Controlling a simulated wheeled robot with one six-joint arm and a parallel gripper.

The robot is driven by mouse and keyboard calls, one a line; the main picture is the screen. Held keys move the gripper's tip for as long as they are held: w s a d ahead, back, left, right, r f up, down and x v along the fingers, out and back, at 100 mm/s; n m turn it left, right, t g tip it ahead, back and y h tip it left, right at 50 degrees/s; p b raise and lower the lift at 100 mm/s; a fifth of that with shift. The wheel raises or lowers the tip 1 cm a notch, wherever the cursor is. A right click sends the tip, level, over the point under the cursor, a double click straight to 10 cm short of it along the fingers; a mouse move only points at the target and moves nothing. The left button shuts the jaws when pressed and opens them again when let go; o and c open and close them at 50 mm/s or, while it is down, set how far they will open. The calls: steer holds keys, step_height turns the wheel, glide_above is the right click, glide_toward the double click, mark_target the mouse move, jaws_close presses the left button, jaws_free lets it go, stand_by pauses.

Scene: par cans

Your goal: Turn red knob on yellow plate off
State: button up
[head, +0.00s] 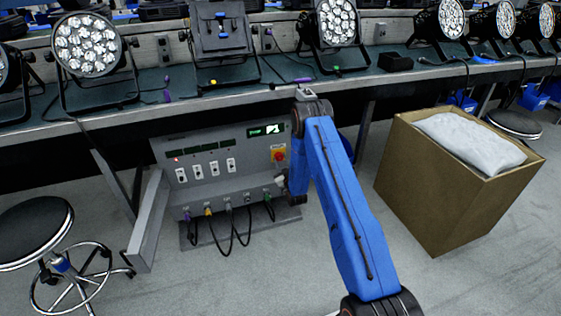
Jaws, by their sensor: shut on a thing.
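My gripper (281,181) is at the panel's lower right, just below the knob, with my blue arm reaching in from the lower right. Its jaws are small here and partly hidden by my wrist. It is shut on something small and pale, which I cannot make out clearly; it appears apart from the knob.
The panel has a lit green display (265,130), white switches and cables hanging below. A bench (200,102) with stage lights overhangs it. A cardboard box (430,195) stands right; a stool (35,230) stands left. The floor in front is clear.

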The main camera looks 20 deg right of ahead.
steer(key=shift+n, duration=1.2)
steer(key=o, duration=1)
steer(key=shift+o, duration=0.2)
steer(key=shift+s, duration=0.15)
steer(key=s+f, duration=0.2)
steer(key=s, duration=1.5)
